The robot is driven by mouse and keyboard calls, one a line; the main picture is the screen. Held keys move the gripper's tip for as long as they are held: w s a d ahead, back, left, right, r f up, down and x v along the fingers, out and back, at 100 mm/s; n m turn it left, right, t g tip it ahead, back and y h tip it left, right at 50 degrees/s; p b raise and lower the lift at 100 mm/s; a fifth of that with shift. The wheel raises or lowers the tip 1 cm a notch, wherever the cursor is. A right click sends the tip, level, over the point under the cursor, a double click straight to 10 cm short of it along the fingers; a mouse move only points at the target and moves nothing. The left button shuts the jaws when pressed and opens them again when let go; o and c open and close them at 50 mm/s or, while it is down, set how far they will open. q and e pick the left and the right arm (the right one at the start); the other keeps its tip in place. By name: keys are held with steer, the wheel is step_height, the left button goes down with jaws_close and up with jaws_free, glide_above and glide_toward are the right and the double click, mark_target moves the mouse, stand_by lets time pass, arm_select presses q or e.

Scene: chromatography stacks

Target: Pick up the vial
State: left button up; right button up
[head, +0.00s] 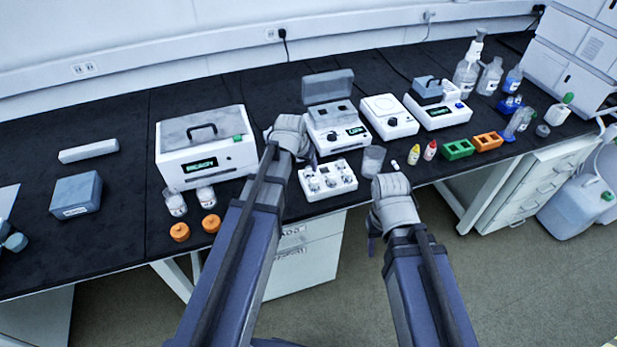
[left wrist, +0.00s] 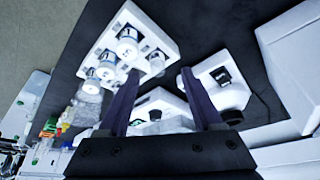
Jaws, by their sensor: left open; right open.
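Several small clear vials stand in a white rack (head: 313,184) near the front edge of the bench. In the left wrist view, the rack (left wrist: 160,40) is at the upper left, with labelled vials such as one vial (left wrist: 127,44) in its holes. My left gripper (left wrist: 161,92) is open, with nothing between its fingers; the rack lies beyond the fingertips and apart from them. In the head view my left wrist hides most of that gripper, just above and left of the rack. My right gripper (head: 373,242) is open, low in front of the bench edge, mostly hidden by its wrist.
A glass beaker (head: 373,161) stands right of the rack. Behind are an open-lidded heater (head: 340,135) and a white stirrer (head: 390,117). Two jars, including one (head: 174,203), and orange caps (head: 180,232) are left. Dropper bottles (head: 430,150) and green and orange blocks (head: 487,141) are right.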

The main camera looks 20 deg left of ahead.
mark_target(308, 169)
arm_select(q)
steer(key=shift+d+b+x, duration=0.2)
steer(key=shift+b+x, duration=2.2)
steer(key=shift+x, duration=0.2)
steer(key=shift+w+r, duration=0.1)
steer(key=shift+w, duration=0.05)
jaws_close()
